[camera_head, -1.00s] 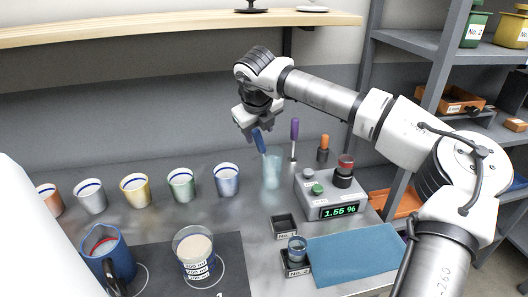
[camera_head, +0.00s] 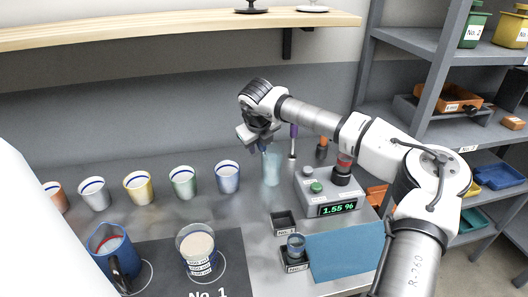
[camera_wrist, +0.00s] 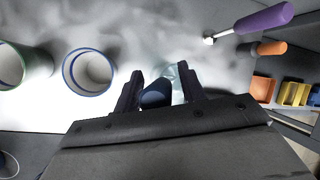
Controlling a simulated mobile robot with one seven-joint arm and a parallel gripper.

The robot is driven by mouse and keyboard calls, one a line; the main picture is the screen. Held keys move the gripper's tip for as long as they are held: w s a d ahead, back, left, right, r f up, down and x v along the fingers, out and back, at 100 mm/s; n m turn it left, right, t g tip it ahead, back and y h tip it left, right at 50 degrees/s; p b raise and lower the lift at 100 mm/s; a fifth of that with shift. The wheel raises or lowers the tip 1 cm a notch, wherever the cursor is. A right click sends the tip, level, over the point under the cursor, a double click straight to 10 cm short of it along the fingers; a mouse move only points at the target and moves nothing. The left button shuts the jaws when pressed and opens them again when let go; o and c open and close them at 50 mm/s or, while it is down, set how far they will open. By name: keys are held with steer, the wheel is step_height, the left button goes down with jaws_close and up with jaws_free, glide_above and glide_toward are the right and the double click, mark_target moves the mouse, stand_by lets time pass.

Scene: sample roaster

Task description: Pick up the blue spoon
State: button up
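The blue spoon stands in a clear glass (camera_head: 272,168) on the steel counter. Its dark blue handle (camera_wrist: 156,94) shows in the wrist view. My gripper (camera_wrist: 160,86) is open, with one finger on each side of the handle. The handle is nearer the left finger, and a gap shows on the right. In the head view my gripper (camera_head: 260,144) is just above the glass and hides most of the handle. The spoon's lower end cannot be made out.
A purple-handled tool (camera_wrist: 264,18) and an orange-handled one (camera_wrist: 270,48) stand to the right of the glass. A blue-grey cup (camera_head: 228,176) stands to its left, in a row of several cups. A grey meter box (camera_head: 325,195) stands at front right. A wooden shelf (camera_head: 180,28) runs above.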

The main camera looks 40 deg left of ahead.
jaws_close()
steer(key=shift+r, duration=0.2)
